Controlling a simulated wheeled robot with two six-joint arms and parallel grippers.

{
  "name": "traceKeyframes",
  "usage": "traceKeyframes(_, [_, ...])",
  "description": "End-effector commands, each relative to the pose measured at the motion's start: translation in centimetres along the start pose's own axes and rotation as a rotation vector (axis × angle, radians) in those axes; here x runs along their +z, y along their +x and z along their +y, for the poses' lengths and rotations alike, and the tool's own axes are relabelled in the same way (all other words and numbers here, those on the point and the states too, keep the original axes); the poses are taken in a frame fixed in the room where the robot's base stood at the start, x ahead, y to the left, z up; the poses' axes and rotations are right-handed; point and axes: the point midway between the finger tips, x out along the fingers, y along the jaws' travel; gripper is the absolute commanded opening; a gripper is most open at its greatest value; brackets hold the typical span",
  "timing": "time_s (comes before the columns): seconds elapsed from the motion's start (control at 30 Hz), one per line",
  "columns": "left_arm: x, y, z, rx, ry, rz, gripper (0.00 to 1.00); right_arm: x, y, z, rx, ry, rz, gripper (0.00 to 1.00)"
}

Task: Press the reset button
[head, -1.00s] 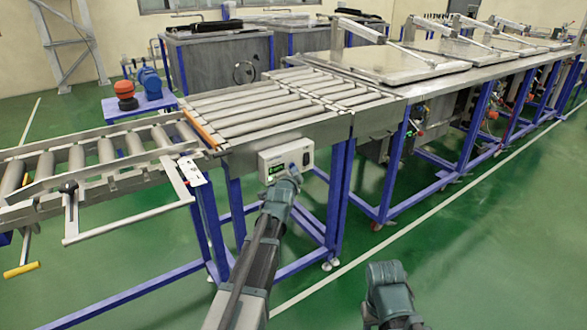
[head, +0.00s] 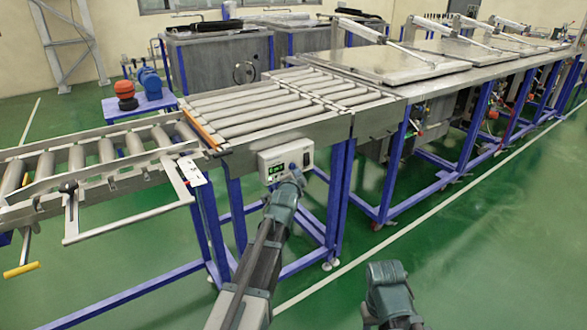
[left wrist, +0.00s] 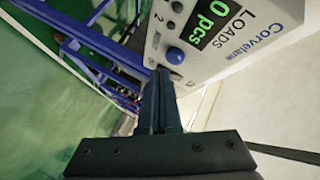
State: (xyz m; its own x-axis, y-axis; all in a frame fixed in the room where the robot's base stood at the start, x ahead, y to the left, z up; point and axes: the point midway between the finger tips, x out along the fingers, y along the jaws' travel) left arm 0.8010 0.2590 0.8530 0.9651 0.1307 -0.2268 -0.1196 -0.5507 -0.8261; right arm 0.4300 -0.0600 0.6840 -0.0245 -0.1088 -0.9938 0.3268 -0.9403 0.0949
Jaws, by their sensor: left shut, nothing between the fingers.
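The pale grey counter box (head: 263,163) is mounted on the front of the roller conveyor. In the left wrist view the box (left wrist: 228,57) fills the top right, with "LOADS" and a green display (left wrist: 212,24) reading "0 pcs". A round blue button (left wrist: 175,55) and small dark buttons sit beside the display; I cannot read a reset label. My left gripper (head: 297,172) is shut and empty in front of the box's lower part. In the left wrist view its fingertips (left wrist: 160,73) appear just below the blue button, without visible contact. My right gripper's fingers do not show.
The roller conveyor (head: 262,103) stands on blue legs behind and around the box. A lower roller section (head: 76,160) with a projecting metal frame (head: 130,228) is at left. Lidded tanks (head: 385,66) run to the right. Green floor is open at lower right.

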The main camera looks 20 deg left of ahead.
Motion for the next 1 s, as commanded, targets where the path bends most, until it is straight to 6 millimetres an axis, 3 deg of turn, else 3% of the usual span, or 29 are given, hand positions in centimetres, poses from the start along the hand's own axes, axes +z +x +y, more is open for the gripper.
traceKeyframes(0.17, [-0.1,-0.2,0.2,0.0,0.001,0.0,0.0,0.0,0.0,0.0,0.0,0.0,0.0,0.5])
traceKeyframes(0.63, [-2.3,-3.2,2.3,0.001,0.002,0.001,0.0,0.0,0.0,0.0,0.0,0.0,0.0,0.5])
traceKeyframes(1.0, [-2.5,-3.5,2.5,0.0,0.0,0.0,0.0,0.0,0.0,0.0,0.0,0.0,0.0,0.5])
